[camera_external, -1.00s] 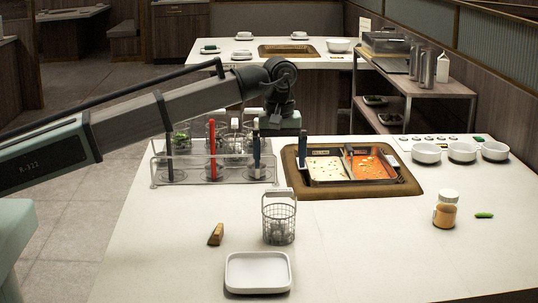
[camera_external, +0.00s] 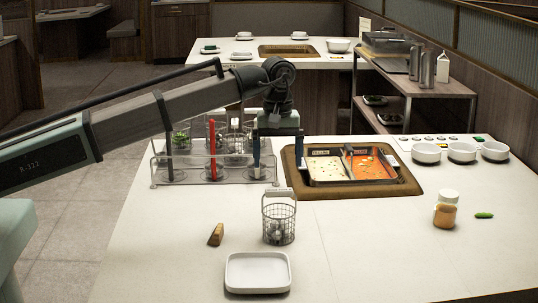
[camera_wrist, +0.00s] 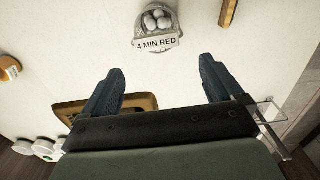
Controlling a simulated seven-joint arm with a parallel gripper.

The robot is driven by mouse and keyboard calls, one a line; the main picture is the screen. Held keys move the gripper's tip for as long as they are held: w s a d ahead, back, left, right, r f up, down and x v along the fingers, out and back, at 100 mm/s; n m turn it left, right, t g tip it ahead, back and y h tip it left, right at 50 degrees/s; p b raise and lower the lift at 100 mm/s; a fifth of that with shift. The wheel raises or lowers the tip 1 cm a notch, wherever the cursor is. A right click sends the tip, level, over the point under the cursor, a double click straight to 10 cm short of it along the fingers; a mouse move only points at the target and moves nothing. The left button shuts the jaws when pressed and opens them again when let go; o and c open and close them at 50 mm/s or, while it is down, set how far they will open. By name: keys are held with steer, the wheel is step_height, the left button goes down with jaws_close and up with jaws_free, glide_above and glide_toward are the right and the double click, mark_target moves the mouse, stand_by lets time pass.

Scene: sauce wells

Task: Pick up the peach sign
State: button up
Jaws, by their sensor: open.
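I see no clearly peach-coloured sign. The closest match is a small tan-brown wedge (camera_external: 216,234) on the white counter, left of the wire basket; whether it is the sign I cannot tell. A tan bar, likely the same piece, shows at the top of the wrist view (camera_wrist: 228,12). My gripper (camera_external: 277,152) is open and empty, above the counter between the glass rack and the sauce wells. Its two dark blue fingers stand wide apart in the wrist view (camera_wrist: 160,72). The tan piece lies beyond them, clear of both.
The wire basket (camera_external: 279,222) holds white round pieces and bears a "4 MIN RED" label (camera_wrist: 158,43). A white square dish (camera_external: 258,273) is in front. The rack (camera_external: 200,180) and sauce wells (camera_external: 408,186) stand behind. A jar (camera_external: 445,210) stands right; the counter's front right is clear.

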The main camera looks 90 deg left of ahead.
steer(key=s+f, duration=0.3)
steer(key=s, duration=0.6)
steer(key=m, duration=2)
glide_above(218, 228)
step_height(218, 228, down, 2)
steer(key=shift+f, duration=7)
steer(key=c, duration=1.1)
steer(key=shift+r, duration=0.15)
